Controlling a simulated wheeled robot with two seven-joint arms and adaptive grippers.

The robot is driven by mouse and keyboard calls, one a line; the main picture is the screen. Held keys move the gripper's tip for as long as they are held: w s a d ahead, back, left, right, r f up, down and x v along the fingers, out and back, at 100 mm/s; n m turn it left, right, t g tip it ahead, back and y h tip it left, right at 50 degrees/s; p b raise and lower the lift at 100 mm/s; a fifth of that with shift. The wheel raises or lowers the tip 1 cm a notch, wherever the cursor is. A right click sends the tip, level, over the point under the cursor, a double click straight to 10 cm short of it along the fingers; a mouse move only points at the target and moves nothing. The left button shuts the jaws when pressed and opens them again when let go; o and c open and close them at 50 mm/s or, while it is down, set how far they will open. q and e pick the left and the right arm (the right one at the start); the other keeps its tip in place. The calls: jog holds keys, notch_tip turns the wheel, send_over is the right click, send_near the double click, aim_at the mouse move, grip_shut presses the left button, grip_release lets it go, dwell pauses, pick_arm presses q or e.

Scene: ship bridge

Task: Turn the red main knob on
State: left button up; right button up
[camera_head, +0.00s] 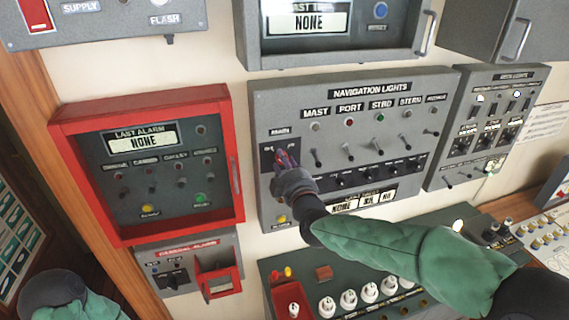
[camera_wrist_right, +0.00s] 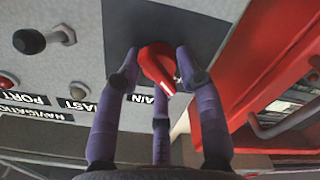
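The red main knob (camera_head: 281,157) is on the left side of the grey navigation lights panel (camera_head: 385,84), below the label MAIN. In the right wrist view the knob (camera_wrist_right: 157,64) shows as a red handle on a dark plate, tilted in that picture. My right gripper (camera_head: 284,166) is at the knob and partly hides it in the head view. In the wrist view its purple fingers (camera_wrist_right: 157,66) stand spread on both sides of the knob, with a third finger below. Narrow gaps seem to show; contact is not clear. My left gripper is out of view.
A red-framed alarm panel (camera_head: 146,98) is close to the left of the knob. Several toggle switches (camera_head: 348,151) stick out to its right. A console with white knobs (camera_head: 348,300) lies below, under my right arm.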

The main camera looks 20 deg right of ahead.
grip_shut()
jog(key=shift+d+m+b, duration=0.1)
jog(key=shift+m+b, duration=5.7)
jog(key=shift+m, duration=3.1)
jog(key=o, duration=0.7)
grip_release()
